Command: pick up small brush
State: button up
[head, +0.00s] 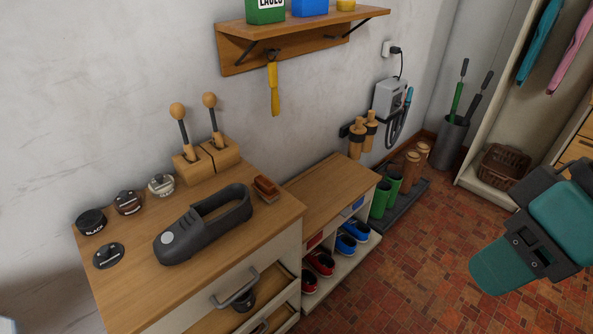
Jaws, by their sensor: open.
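A small brown item that looks like the small brush (266,189) lies on the wooden top of the cabinet (215,262), near its back right corner. It is just right of the heel of a large dark grey shoe (205,222), with a small gap between them. Its bristles are too small to make out clearly. Teal and dark grey links of my arm show at the right edge, over the floor and far from the brush. The jaws of my gripper do not show.
Several round polish tins, one a black tin (91,221), stand left of the shoe. Two knobbed wooden holders (206,160) stand behind it. An open drawer (240,305) juts out in front. A lower shoe bench (330,190) adjoins on the right. The tiled floor (420,260) is clear.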

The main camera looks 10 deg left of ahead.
aim_at(263, 187)
jog(key=u, duration=0.1)
jog(key=i, duration=0.7)
jog(key=u, duration=0.8)
jog(key=i, duration=0.4)
jog(key=u, duration=0.35)
